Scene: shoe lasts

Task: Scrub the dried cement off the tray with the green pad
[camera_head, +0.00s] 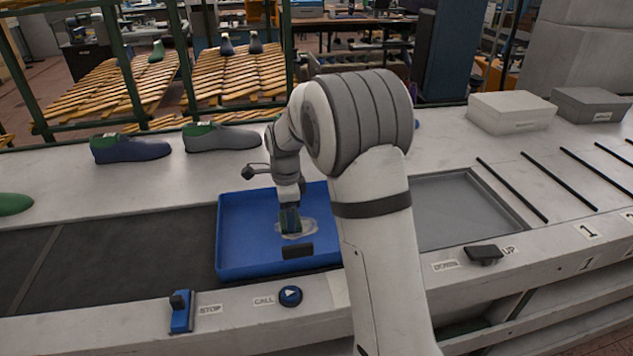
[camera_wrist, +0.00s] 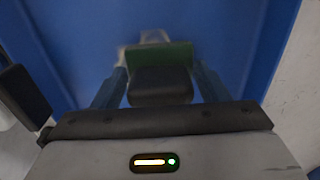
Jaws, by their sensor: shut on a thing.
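The blue tray (camera_head: 247,250) sits on the dark belt at the middle of the bench. A pale smear of dried cement (camera_head: 307,229) lies on its floor, and part of it shows beyond the pad in the wrist view (camera_wrist: 153,37). My gripper (camera_head: 290,222) is low inside the tray, pointing down over the smear. It is shut on the green pad (camera_wrist: 172,55), whose green edge shows between the fingers in the wrist view. A dark block (camera_wrist: 160,84) lies between the fingers in front of the pad. Whether the pad touches the tray floor is hard to tell.
STOP (camera_head: 181,311) and CALL (camera_head: 290,296) controls and an UP/DOWN switch (camera_head: 484,253) line the front edge. Shoe lasts (camera_head: 130,148) stand behind. A grey recessed plate (camera_head: 455,211) is right; the belt left is clear.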

